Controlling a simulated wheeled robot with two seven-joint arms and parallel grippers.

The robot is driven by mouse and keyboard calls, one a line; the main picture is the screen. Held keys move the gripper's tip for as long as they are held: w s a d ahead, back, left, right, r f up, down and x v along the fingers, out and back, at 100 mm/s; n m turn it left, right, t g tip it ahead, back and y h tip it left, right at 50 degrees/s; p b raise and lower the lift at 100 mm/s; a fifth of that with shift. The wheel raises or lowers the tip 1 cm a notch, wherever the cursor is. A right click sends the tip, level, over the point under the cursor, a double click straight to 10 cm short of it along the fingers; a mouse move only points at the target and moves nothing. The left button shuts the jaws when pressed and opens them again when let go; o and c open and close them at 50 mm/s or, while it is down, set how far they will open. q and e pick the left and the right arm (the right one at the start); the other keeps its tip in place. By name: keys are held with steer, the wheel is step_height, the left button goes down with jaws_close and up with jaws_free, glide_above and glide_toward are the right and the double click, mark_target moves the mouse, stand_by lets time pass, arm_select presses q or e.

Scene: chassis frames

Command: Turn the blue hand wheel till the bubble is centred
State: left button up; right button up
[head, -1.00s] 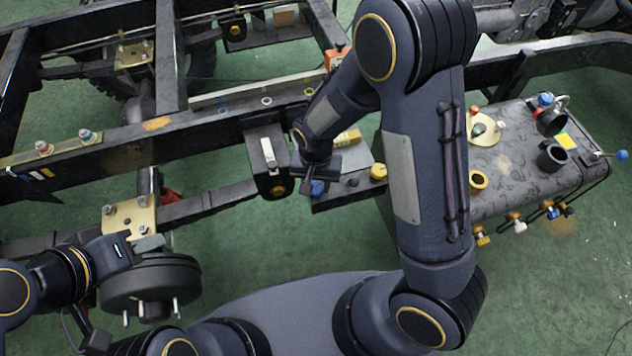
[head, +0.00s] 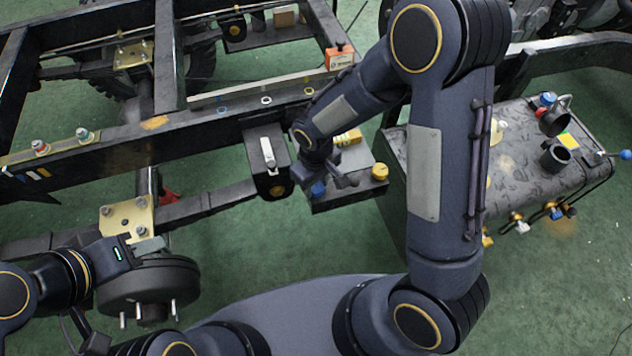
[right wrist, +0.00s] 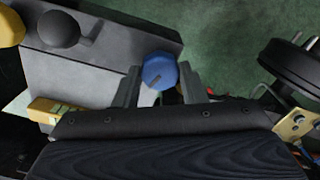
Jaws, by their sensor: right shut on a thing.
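The blue hand wheel (head: 318,189) is on the left end of a grey box beside the chassis rail. The right wrist view shows it as a round blue knob (right wrist: 160,70) with a dark mark on its face. My right gripper (head: 327,184) is shut on it, with one finger on each side in the right wrist view (right wrist: 160,84). A pale narrow vial (head: 268,151) sits on a dark bracket left of the wheel. Its bubble is too small to make out. My left gripper (head: 148,246) is low at the left, above the brake drum; its fingers are unclear.
A yellow cap (head: 380,171) and a black ball-ended lever (head: 347,181) are on the box near my right gripper. The brake drum (head: 150,288) stands at the lower left. A dark tank (head: 540,180) with fittings stands at the right. Green floor is free below the box.

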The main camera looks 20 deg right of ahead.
mark_target(316, 186)
steer(key=shift+n, duration=0.6)
steer(key=o, duration=1)
steer(key=shift+r, duration=0.1)
step_height(316, 186, up, 8)
steer(key=shift+f+p, duration=0.15)
steer(key=shift+p, duration=0.45)
